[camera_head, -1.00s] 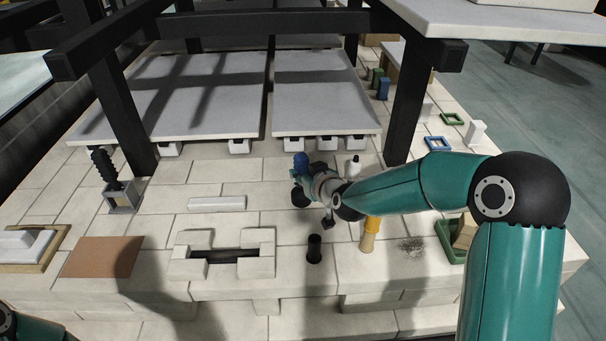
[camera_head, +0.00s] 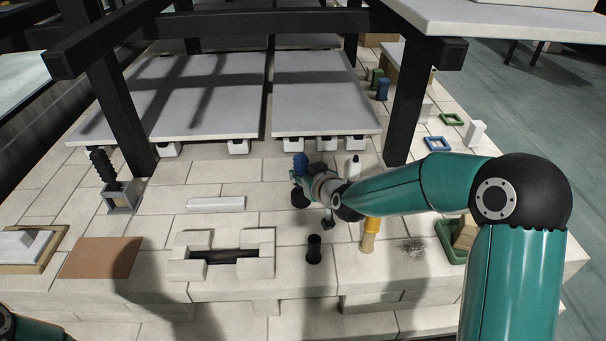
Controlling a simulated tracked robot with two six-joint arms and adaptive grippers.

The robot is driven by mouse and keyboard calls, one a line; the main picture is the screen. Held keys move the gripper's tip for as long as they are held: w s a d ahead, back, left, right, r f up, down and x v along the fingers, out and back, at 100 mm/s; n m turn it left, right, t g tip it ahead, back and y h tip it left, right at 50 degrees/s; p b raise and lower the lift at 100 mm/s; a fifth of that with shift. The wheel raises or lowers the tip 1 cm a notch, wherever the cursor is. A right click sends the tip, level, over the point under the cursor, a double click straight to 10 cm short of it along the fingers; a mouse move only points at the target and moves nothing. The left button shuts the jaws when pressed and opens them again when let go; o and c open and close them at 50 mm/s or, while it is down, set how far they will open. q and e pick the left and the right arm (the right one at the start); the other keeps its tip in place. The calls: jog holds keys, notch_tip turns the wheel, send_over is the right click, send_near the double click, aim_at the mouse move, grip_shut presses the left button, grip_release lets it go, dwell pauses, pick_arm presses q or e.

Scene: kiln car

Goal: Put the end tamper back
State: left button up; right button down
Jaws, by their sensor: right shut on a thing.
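My right gripper (camera_head: 304,182) reaches in from the right over the stone deck, in front of the grey slabs. It is shut on a small upright tool with a blue top (camera_head: 300,161) and a dark lower end, which I take as the end tamper. The gripper hides much of its middle, and I cannot tell whether its foot touches the deck. A black cylinder (camera_head: 314,249) stands on the deck nearer to me. A black ribbed handle (camera_head: 103,168) rises from a grey square holder (camera_head: 122,199) at the left. My left gripper is not in view.
A slotted block frame (camera_head: 188,258) and a white bar (camera_head: 216,204) lie left of the gripper. A yellow-handled brush (camera_head: 370,236) and a white bottle (camera_head: 352,167) stand close to my right arm. Black posts (camera_head: 404,115) flank the slabs. A brown mat (camera_head: 101,257) lies at left.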

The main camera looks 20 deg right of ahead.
aim_at(304, 162)
jog(key=shift+f+b, duration=0.45)
jog(key=shift+f, duration=0.05)
dwell(0.3)
jog(key=c, duration=0.8)
grip_release()
jog(key=shift+o, duration=0.4)
jog(key=o, duration=0.7)
jog(key=shift+r+p, duration=1.85)
jog(key=shift+r, duration=0.7)
